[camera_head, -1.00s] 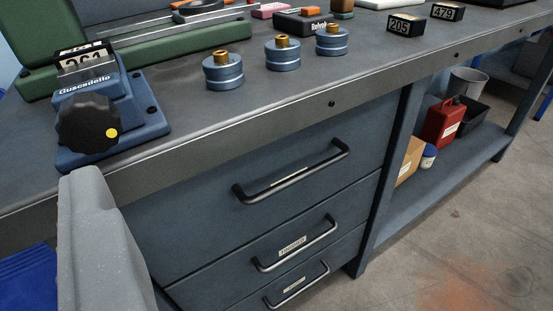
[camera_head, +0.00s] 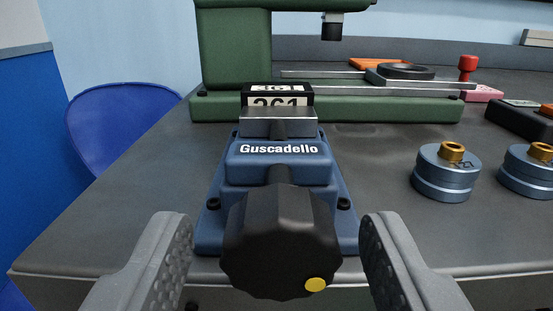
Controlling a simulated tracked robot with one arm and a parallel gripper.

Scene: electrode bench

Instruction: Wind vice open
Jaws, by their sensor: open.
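The blue vice (camera_head: 278,170), marked "Guscadello", stands at the front edge of the bench in the middle of the view. Its black faceted knob (camera_head: 278,240) faces me, with a yellow dot (camera_head: 315,285) at its lower right. A black block with the number 261 (camera_head: 277,98) sits at the vice's metal jaw (camera_head: 278,122); whether the jaws touch it is hidden. My gripper (camera_head: 278,252) is open, with one grey finger on each side of the knob. Gaps show between the fingers and the knob.
A green machine (camera_head: 232,55) with a long base stands close behind the vice. Two blue round weights with brass tops (camera_head: 447,172) stand to the right. Bare bench top (camera_head: 130,190) lies left of the vice. A blue chair (camera_head: 120,130) is beyond the bench's left side.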

